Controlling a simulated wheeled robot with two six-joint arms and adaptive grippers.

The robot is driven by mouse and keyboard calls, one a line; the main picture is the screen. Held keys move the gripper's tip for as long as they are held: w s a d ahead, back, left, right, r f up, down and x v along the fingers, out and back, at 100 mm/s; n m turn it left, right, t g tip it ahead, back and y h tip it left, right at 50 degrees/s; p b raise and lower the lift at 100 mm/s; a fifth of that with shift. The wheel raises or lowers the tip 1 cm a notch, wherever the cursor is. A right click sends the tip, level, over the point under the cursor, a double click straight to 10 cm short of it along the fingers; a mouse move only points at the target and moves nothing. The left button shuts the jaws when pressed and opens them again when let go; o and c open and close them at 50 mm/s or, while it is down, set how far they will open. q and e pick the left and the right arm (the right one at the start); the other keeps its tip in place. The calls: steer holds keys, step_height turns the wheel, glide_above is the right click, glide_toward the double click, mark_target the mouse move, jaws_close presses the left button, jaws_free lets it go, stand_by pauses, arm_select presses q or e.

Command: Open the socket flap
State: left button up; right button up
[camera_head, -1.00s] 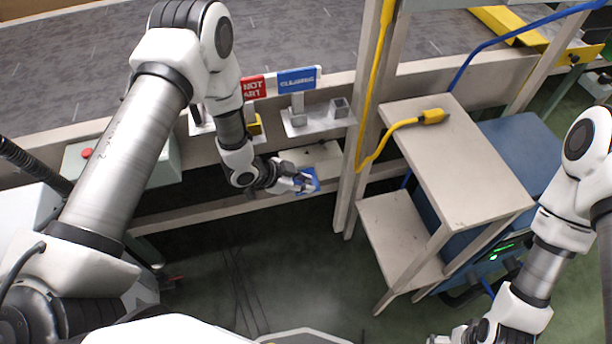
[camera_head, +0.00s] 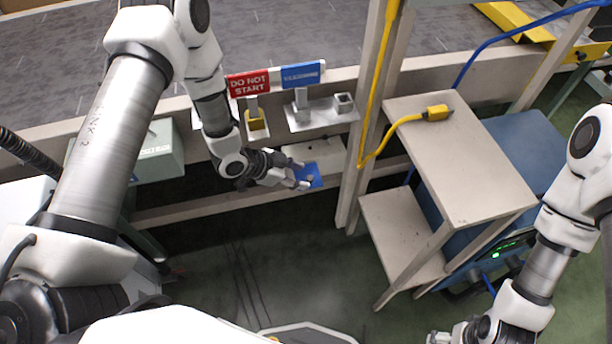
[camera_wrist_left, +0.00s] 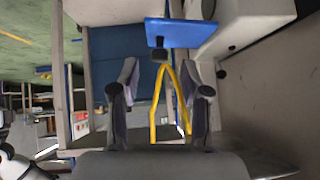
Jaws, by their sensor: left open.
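The blue socket flap (camera_head: 309,173) is at the socket box (camera_head: 318,148), low on the conveyor's side rail. In the left wrist view the flap (camera_wrist_left: 182,33) juts out from the pale box (camera_wrist_left: 240,22), with a small dark knob (camera_wrist_left: 160,55) by its lower edge. My left gripper (camera_head: 303,180) is open, its fingertips close beside the flap. In the left wrist view the fingers (camera_wrist_left: 164,80) stand apart with nothing between them, short of the flap; I cannot tell whether they touch it. My right gripper (camera_head: 452,336) is partly cut off at the bottom edge.
A red DO NOT START sign (camera_head: 249,84) and a blue sign (camera_head: 302,74) stand above the flap. A yellow cable (camera_head: 372,110) runs down the post to a yellow plug (camera_head: 436,113) on the wooden stand (camera_head: 470,165). The floor below is clear.

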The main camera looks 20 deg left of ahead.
arm_select(q)
steer(key=v, duration=0.8)
steer(key=shift+s+a+r, duration=0.1)
steer(key=shift+s+a, duration=0.05)
steer(key=s+d+f+n+g+y+p, duration=0.1)
steer(key=s+f+n+g+y+p, duration=0.2)
steer(key=s, duration=0.7)
steer(key=s+d+f+n+g+y+p, duration=0.1)
steer(key=s+d+f+n+g+p, duration=0.2)
steer(key=s, duration=0.7)
steer(key=s+a+n+y, duration=0.2)
steer(key=a+n, duration=0.3)
steer(key=n, duration=0.1)
steer(key=shift+s+a+r+y+p, duration=0.15)
steer(key=shift+s+a+y+p, duration=0.15)
steer(key=shift+p, duration=0.1)
steer(key=shift+w+d, duration=0.1)
